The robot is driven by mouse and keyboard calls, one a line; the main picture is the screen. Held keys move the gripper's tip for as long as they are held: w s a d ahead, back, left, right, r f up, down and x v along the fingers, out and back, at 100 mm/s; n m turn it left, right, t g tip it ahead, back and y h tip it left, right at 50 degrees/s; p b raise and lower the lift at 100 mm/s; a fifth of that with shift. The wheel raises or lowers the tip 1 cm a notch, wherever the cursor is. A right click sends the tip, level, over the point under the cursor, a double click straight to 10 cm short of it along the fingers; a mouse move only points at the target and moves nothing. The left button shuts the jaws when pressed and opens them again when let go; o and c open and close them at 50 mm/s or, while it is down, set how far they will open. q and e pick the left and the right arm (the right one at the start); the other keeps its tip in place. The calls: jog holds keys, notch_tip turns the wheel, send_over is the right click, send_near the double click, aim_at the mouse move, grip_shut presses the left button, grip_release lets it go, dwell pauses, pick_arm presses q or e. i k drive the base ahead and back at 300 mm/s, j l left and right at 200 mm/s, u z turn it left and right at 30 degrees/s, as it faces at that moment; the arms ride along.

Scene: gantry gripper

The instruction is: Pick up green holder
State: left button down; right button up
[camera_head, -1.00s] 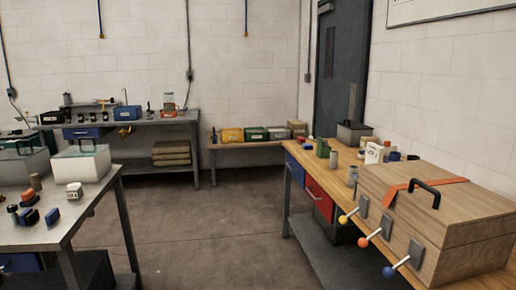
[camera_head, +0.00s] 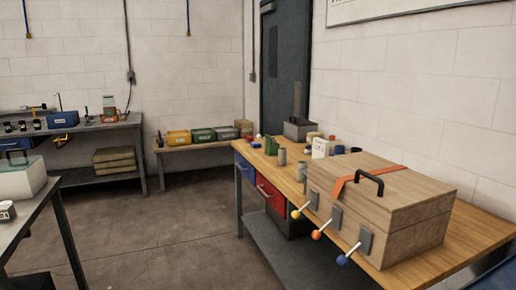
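A small green object (camera_head: 271,146), which looks like the green holder, stands upright on the wooden-topped workbench (camera_head: 247,154) near its far left end. It is small in the picture and its details are hard to make out. Grey cylinders stand close to its right. Neither of my grippers is in view.
A large wooden box (camera_head: 405,205) with a black handle and levers takes up the near part of the workbench. A grey bin (camera_head: 298,130) stands behind. A low back bench (camera_head: 165,149) holds a green box (camera_head: 203,135). The floor (camera_head: 180,225) between the tables is clear.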

aim_at(270, 150)
jog(key=i+j+u, duration=0.2)
jog(key=i, duration=0.2)
jog(key=i+j+u, duration=0.1)
jog(key=i+u, duration=0.15)
jog(key=i, duration=0.2)
jog(key=i+u, duration=0.2)
jog(key=i, duration=1.2)
jog(key=i+j+z, duration=0.1)
jog(key=i+z, duration=0.2)
jog(key=i+j+z, duration=0.15)
jog(key=i+z, duration=0.15)
jog(key=i, duration=0.15)
jog(key=i+j+z, duration=0.5)
jog(key=z, duration=0.2)
jog(key=i+j+z, duration=0.45)
jog(key=j+z, duration=0.15)
jog(key=z, duration=0.15)
jog(key=i+j+z, duration=0.1)
jog(key=j+z, duration=0.6)
jog(key=j, duration=0.25)
jog(key=i, duration=0.05)
